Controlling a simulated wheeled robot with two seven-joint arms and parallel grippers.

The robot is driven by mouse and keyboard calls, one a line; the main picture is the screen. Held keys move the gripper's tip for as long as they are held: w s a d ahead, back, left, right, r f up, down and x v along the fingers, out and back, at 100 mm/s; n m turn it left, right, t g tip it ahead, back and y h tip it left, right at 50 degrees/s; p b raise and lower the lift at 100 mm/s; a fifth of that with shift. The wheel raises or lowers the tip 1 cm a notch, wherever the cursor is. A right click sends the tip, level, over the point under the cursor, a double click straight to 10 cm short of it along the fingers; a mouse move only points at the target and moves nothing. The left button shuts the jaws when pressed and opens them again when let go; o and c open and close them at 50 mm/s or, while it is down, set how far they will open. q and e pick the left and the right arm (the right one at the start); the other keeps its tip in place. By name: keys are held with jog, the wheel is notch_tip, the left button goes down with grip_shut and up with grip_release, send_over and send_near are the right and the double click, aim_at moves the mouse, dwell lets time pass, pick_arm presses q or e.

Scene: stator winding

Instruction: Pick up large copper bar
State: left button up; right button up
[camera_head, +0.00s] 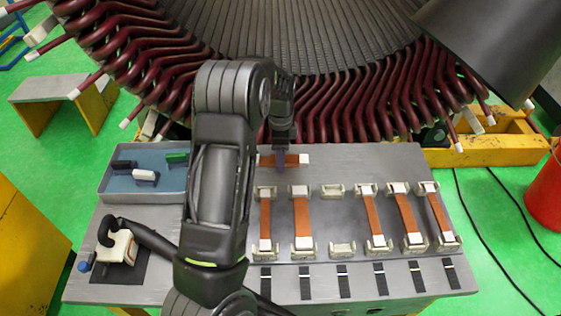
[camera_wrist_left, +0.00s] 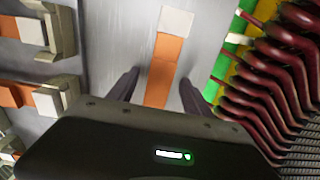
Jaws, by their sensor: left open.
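A copper bar (camera_head: 297,160) with white ends lies flat on the grey table, near its back edge below the stator. It also shows in the left wrist view (camera_wrist_left: 164,72), running between my fingers with one white end ahead. My left gripper (camera_head: 281,158) is open and points down at this bar. In the wrist view, one finger of my left gripper (camera_wrist_left: 160,92) is on each side of the bar, with gaps. I cannot tell the exact height of the fingertips. My arm hides part of the table, and the bar's left end is partly hidden. My right gripper is not in view.
Several copper bars (camera_head: 302,218) sit in pale holders on the table; one holder pair (camera_head: 342,248) is empty. A blue-grey tray (camera_head: 118,196) with small clamps stands at left. The stator coils (camera_head: 350,105) hang close behind the table's back edge.

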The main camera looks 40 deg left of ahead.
pick_arm(q)
jog(key=shift+c, duration=0.2)
dwell(0.4)
grip_shut()
dwell(0.4)
jog(key=shift+r, duration=0.15)
dwell(0.6)
